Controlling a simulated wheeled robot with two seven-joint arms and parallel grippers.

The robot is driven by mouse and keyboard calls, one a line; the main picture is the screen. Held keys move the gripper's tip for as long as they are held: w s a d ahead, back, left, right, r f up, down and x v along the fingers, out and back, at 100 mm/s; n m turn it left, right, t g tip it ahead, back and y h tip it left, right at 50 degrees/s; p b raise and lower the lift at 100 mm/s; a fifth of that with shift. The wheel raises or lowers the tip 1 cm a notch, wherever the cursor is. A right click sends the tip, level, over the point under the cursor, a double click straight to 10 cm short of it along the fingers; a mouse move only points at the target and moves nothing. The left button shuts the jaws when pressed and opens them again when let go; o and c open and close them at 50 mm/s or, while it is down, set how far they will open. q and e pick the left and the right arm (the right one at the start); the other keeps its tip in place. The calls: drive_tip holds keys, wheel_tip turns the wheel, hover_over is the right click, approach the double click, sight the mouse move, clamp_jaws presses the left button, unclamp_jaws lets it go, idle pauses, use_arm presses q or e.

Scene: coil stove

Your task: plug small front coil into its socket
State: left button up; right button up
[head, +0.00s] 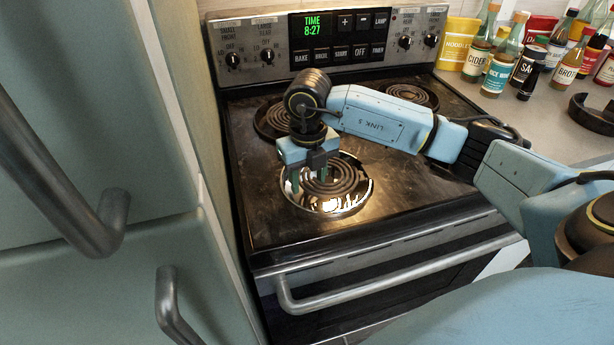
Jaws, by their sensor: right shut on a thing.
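The small front coil (345,180) is a dark spiral that lies over a shiny round drip pan (352,207) at the front left of the stovetop. My right gripper (308,187) points down over the left part of the pan and is shut on the coil at its left side. The coil's socket is hidden, and I cannot tell whether the coil's prongs are in it. My left gripper is not in view.
Two other coils sit at the back, left (268,120) and right (412,95). The control panel (330,40) rises behind. A fridge-like cabinet (95,130) stands close on the left. Several bottles (502,65) crowd the right counter. The oven handle (400,272) runs along the front.

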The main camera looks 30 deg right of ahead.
drive_tip(key=shift+d, duration=0.2)
drive_tip(key=o, duration=1.3)
drive_tip(key=shift+c, duration=0.2)
drive_tip(key=shift+r+p, duration=3)
drive_tip(key=shift+r, duration=1.05)
drive_tip(key=shift+s+f, duration=0.1)
